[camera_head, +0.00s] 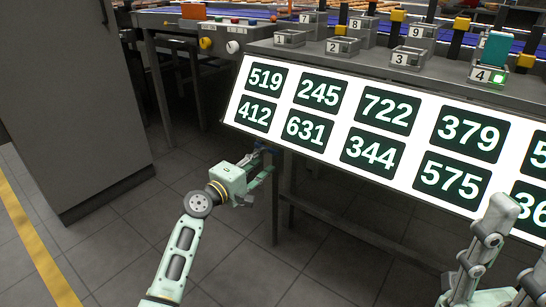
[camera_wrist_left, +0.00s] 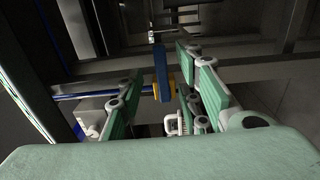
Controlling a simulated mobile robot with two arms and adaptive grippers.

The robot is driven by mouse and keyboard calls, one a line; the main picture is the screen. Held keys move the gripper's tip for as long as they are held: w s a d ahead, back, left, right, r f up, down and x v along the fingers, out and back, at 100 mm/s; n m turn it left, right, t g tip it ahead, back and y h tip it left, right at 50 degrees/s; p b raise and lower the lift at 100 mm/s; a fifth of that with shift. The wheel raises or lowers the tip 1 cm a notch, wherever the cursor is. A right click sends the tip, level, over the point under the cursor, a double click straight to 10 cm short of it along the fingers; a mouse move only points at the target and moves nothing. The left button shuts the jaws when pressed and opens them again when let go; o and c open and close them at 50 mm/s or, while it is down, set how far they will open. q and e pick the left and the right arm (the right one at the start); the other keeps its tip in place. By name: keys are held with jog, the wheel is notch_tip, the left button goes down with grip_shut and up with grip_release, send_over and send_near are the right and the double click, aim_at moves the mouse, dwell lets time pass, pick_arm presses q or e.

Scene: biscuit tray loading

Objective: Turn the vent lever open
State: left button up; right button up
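A blue lever bar (camera_wrist_left: 161,68) with a yellow part (camera_wrist_left: 168,88) at its lower end shows in the left wrist view, and I take it to be the vent lever. My left gripper (camera_head: 268,165) is below the front edge of the sloped number panel in the head view. In the left wrist view its green-padded fingers (camera_wrist_left: 158,98) stand apart, with the lever between them; I see no clear contact. In the head view the lever is mostly hidden by the gripper. My right gripper (camera_head: 518,245) is at the lower right, partly cut off, with its fingers apart.
The lit number panel (camera_head: 337,118) slopes along the bench front, above my left gripper. Table legs (camera_head: 287,190) stand just right of it. A grey cabinet (camera_head: 75,100) is on the left. Numbered bins (camera_head: 342,48) stand on the bench. The tiled floor (camera_head: 120,245) at lower left is clear.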

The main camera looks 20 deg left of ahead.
aim_at(272, 153)
pick_arm(q)
jog(key=b+x, duration=0.1)
jog(key=x, duration=0.4)
jog(key=shift+f, duration=0.1)
grip_shut()
dwell(0.5)
